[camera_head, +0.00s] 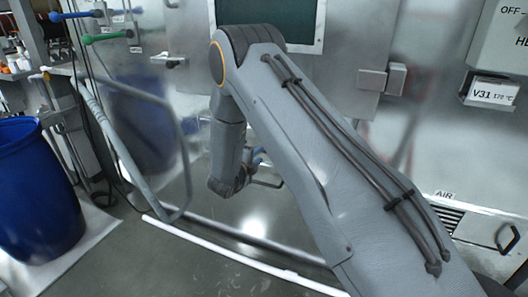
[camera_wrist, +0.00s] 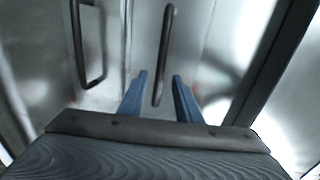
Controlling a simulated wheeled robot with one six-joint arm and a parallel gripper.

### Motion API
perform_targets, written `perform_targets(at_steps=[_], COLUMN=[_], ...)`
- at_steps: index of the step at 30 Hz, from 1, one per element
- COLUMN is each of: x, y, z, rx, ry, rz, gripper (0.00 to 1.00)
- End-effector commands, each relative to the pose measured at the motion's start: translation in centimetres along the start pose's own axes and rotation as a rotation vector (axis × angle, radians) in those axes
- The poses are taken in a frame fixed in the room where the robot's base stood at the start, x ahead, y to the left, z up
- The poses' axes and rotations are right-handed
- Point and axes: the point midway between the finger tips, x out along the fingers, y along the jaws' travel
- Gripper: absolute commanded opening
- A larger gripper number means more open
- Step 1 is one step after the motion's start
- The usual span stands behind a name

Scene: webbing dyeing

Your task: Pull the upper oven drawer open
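My gripper (camera_wrist: 159,75) shows two blue fingers in the wrist view, spread apart. A dark bar handle (camera_wrist: 167,40) on a shiny metal front runs between the fingertips in the picture. Gaps show on both sides of it, and I see no contact. How deep the bar lies between the fingers I cannot tell. A second dark handle (camera_wrist: 79,45), loop-shaped, is to the left on the same metal. In the head view my arm hides most of the gripper, and a dark handle (camera_head: 268,184) shows beside it. Which handle belongs to the upper drawer is not clear.
A blue barrel (camera_head: 36,190) stands at the far left. A bent grey metal rail (camera_head: 130,165) rises left of my arm. A white strip (camera_head: 240,262) runs along the floor before the metal front. A vent and another handle (camera_head: 508,238) are at the right.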

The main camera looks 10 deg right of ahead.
Motion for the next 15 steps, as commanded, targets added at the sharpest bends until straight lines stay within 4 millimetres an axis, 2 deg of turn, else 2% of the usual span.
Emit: perform_targets(at_steps=[7, 15], x=[3.9, 5.8], y=[0.0, 0.0], z=[-0.1, 0.0], rx=[-0.001, -0.003], ry=[0.001, -0.002], rz=[0.002, 0.002], gripper=[0.31, 0.31])
